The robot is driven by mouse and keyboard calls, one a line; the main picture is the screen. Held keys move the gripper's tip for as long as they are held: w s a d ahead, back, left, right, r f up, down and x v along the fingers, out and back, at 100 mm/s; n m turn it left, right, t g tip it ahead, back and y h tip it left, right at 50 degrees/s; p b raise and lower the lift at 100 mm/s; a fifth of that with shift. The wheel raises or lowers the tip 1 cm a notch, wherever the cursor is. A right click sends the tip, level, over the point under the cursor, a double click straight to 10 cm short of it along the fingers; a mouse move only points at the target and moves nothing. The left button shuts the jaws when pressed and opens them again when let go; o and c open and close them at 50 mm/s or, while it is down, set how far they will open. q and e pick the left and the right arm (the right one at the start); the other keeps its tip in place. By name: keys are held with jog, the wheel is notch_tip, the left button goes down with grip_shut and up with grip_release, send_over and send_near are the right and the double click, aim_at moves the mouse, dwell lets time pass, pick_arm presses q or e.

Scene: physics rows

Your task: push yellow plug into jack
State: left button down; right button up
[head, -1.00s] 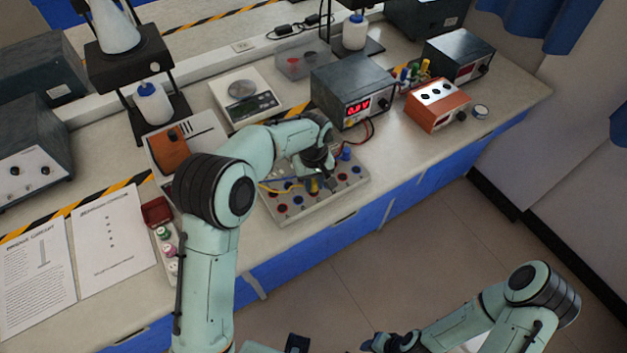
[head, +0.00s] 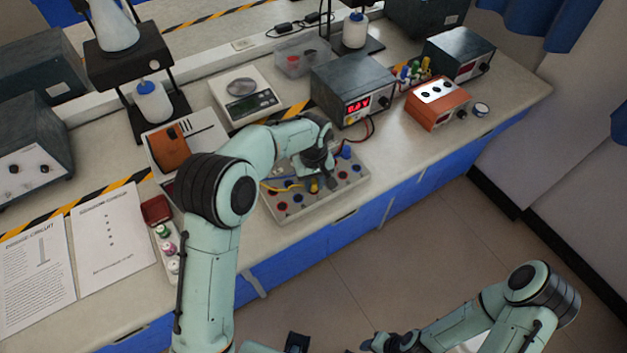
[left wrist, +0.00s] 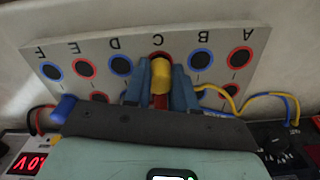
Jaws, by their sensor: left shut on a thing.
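My left gripper (head: 317,181) is shut on the yellow plug (head: 314,187) above the front part of the jack board (head: 350,189). In the left wrist view the yellow plug (left wrist: 161,74) sits between the two blue-grey fingers (left wrist: 160,88). It is over the red-ringed jack (left wrist: 155,56) under the letter C, which it mostly covers. I cannot tell how deep the plug's tip is in the jack. My right gripper (head: 379,343) is at the bottom edge, away from the bench, and its jaws are unclear.
A yellow lead (left wrist: 232,101) and a blue plug (left wrist: 63,108) are close to the fingers. A power supply (head: 351,88) with a red display stands behind the board. An orange box (head: 436,104) is to its right. Bare bench lies along the front edge.

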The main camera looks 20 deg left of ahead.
pick_arm(q)
jog(key=shift+f, duration=0.3)
pick_arm(e)
jog(key=shift+f, duration=0.15)
pick_arm(q)
jog(key=shift+c, duration=2.3)
grip_release()
jog(key=shift+r+p, duration=1.45)
jog(key=shift+r, duration=1.85)
pick_arm(e)
jog(key=w+r, duration=0.1)
jog(key=r, duration=0.1)
jog(key=w+r, duration=0.2)
pick_arm(q)
jog(key=shift+f, duration=0.1)
pick_arm(e)
jog(key=shift+s, duration=0.15)
